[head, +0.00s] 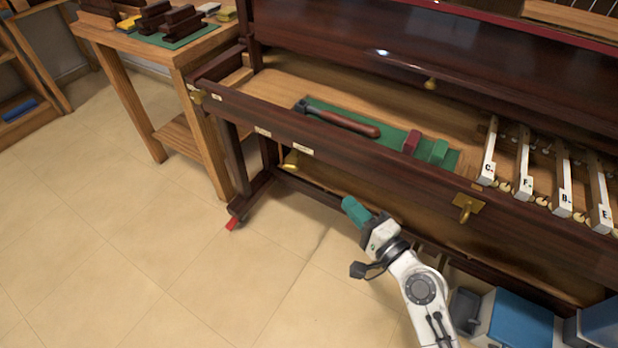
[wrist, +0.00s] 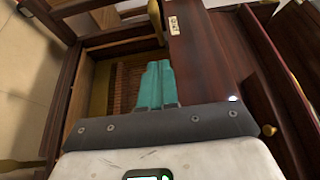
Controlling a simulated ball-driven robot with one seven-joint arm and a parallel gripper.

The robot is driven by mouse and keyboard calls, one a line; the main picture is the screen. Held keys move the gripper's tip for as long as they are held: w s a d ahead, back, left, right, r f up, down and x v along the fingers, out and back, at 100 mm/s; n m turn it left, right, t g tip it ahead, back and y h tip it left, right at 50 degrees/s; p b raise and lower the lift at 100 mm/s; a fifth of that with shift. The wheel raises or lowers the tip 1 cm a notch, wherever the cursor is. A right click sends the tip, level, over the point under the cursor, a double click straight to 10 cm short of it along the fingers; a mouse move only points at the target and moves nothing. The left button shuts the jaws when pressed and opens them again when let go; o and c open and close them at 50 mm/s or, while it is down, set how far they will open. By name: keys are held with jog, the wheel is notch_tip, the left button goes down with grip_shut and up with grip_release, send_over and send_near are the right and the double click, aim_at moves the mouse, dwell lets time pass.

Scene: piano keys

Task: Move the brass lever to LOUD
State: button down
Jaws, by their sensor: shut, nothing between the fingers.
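A small brass lever (head: 289,161) sticks out under the dark front rail of the piano, left of the middle in the head view. Two small pale labels sit on the rail near it, one label (head: 263,132) up to its left and another label (head: 303,149) just right of it. Their words are too small to read. My gripper (head: 351,205) has teal fingers, is shut and empty, and is in front of the piano, right of and below the lever in the picture, apart from it. In the wrist view the closed fingers (wrist: 158,68) point toward the piano's open lower part.
A brass latch (head: 465,205) is on the rail at right, near several lettered keys (head: 523,162). A dark-handled tool (head: 345,123) and red and green blocks lie on a green mat (head: 318,104). A wooden table (head: 190,52) stands left. The floor (head: 150,250) is clear there.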

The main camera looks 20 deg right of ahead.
send_near(299, 166)
jog(key=w+d, duration=0.2)
jog(key=w, duration=0.1)
jog(key=shift+w+a+r+p, duration=0.1)
jog(key=shift+w+a+p, duration=0.25)
jog(key=shift+w+a, duration=0.4)
jog(key=shift+w+a+r+p, duration=0.1)
jog(key=shift+w+a+p, duration=0.35)
jog(key=shift+a, duration=0.4)
jog(key=shift+a, duration=0.1)
